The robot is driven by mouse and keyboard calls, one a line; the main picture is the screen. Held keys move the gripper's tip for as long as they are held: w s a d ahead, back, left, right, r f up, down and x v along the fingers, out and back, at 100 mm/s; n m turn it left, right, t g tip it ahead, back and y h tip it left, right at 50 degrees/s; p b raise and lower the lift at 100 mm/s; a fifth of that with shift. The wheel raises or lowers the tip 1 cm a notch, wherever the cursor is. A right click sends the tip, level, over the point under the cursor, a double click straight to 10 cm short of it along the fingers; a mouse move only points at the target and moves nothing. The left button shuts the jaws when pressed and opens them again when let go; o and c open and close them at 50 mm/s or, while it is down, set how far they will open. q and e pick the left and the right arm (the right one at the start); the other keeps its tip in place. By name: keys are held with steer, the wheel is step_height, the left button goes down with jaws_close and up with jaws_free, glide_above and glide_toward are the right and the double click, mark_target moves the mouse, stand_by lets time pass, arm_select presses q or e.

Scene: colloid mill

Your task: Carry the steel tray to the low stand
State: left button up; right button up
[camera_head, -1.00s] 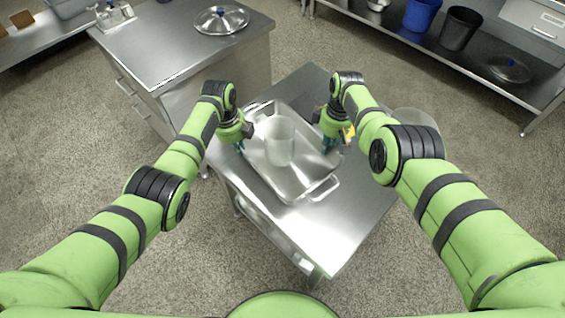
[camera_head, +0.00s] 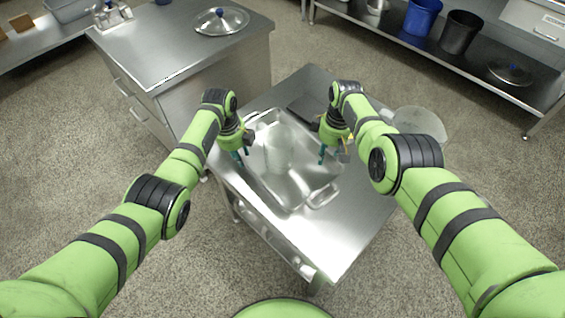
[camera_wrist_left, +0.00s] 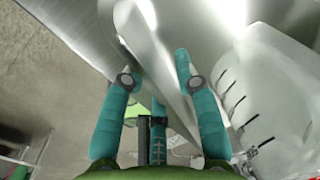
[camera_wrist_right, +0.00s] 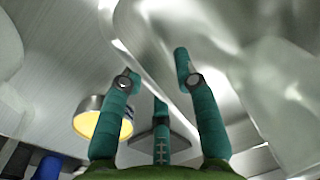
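The steel tray (camera_head: 292,196), shallow with a loop handle at each end, lies on the low steel stand (camera_head: 335,235). A translucent container (camera_head: 278,152) stands in it. My left gripper (camera_head: 240,156) is at the tray's left long side; in the left wrist view its fingers (camera_wrist_left: 156,66) are apart, with the tray rim running between them. My right gripper (camera_head: 330,154) is at the right long side; in the right wrist view its fingers (camera_wrist_right: 152,66) are also apart beside the rim. I cannot tell whether any finger touches the rim.
A dark flat object (camera_head: 308,108) lies behind the tray. A yellow-faced metal cylinder (camera_wrist_right: 100,122) is near my right gripper. A steel cabinet (camera_head: 160,50) with a lid (camera_head: 221,21) stands at the back left.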

steer(key=shift+w+d+r, duration=0.1)
arm_select(q)
step_height(320, 180, up, 12)
steer(key=shift+s+a, duration=0.35)
steer(key=shift+a, duration=0.1)
arm_select(e)
step_height(320, 180, up, 12)
steer(key=shift+w+d, duration=0.35)
steer(key=shift+d, duration=0.1)
arm_select(q)
steer(key=shift+s+f, duration=0.1)
arm_select(e)
steer(key=shift+s, duration=0.1)
